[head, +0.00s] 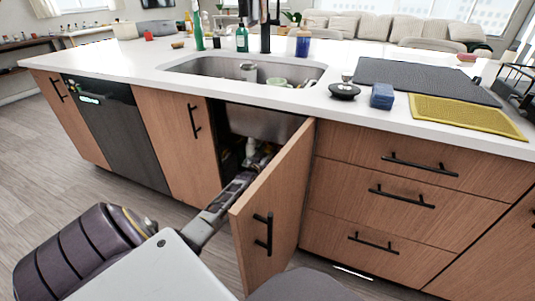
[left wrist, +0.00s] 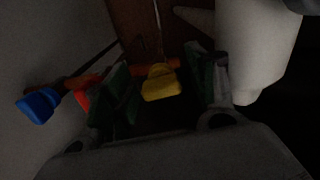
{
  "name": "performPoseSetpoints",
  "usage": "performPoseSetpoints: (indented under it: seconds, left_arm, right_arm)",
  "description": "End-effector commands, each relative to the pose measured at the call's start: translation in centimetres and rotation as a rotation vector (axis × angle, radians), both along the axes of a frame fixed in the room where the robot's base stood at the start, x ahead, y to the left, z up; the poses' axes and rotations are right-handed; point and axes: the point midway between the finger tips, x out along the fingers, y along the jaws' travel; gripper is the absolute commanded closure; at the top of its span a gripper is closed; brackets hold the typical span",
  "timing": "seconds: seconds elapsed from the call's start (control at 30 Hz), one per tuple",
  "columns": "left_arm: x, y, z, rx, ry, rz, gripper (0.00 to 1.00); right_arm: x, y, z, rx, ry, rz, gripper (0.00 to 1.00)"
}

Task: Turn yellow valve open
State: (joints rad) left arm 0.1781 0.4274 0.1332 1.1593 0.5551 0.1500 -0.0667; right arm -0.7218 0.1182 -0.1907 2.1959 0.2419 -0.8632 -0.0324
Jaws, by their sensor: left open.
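The yellow valve (left wrist: 160,83) shows in the left wrist view as a flat yellow handle on an orange-red pipe. My left gripper (left wrist: 158,68) is open, with one dark green finger pad on each side of the yellow handle. I cannot tell whether either pad touches it. In the head view my left arm reaches into the open cabinet under the sink, and the left gripper (head: 262,158) is partly hidden by the cabinet door. The yellow valve cannot be made out in the head view. My right gripper is not in view.
A blue valve handle (left wrist: 39,105) and a red one (left wrist: 82,97) lie left of the yellow one. A white cylinder (left wrist: 258,45) stands close on the right. The open cabinet door (head: 279,215) is right of my arm. The cabinet inside is dark and tight.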

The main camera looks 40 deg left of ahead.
Motion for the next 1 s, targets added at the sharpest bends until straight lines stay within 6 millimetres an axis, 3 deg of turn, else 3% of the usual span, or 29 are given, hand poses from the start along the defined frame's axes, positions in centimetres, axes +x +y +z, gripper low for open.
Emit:
performPoseSetpoints:
  seconds: [0.33, 0.7, 1.0]
  left_arm:
    - [0.13, 0.06, 0.04, 0.000, 0.000, 0.000, 0.43]
    - [0.12, 0.06, 0.03, 0.000, 0.000, 0.000, 0.89]
    - [0.12, 0.05, 0.04, -0.023, -0.007, 0.000, 0.89]
  right_arm:
    - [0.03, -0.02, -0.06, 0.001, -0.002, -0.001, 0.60]
    - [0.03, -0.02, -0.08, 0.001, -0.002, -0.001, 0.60]
    - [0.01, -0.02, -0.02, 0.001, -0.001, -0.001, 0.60]
